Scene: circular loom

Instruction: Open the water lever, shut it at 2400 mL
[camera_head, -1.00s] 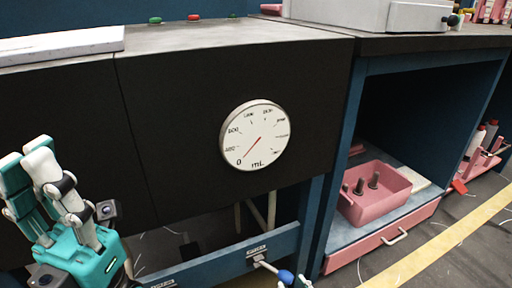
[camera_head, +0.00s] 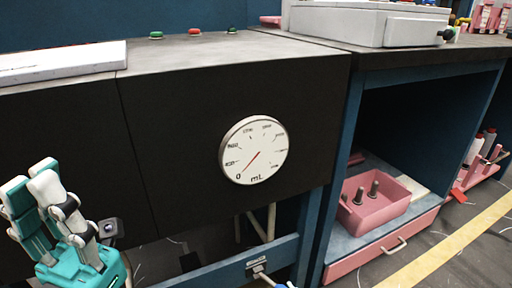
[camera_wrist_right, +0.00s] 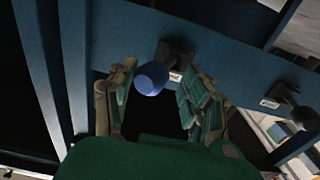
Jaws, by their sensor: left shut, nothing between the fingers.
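The round white gauge (camera_head: 253,150), marked mL, is on the dark front panel. Its red needle points to the lower left, close to 0. A lever with a blue knob (camera_wrist_right: 152,78) is on the blue beam in the right wrist view. My right gripper (camera_wrist_right: 158,88) is open, with a finger on either side of this knob; contact cannot be told. My left gripper (camera_head: 30,178) is shut and empty at the lower left, away from the gauge.
Green and red buttons (camera_head: 194,32) are on the cabinet top. A pink bin (camera_head: 374,210) with dark pegs is in the open bay at right.

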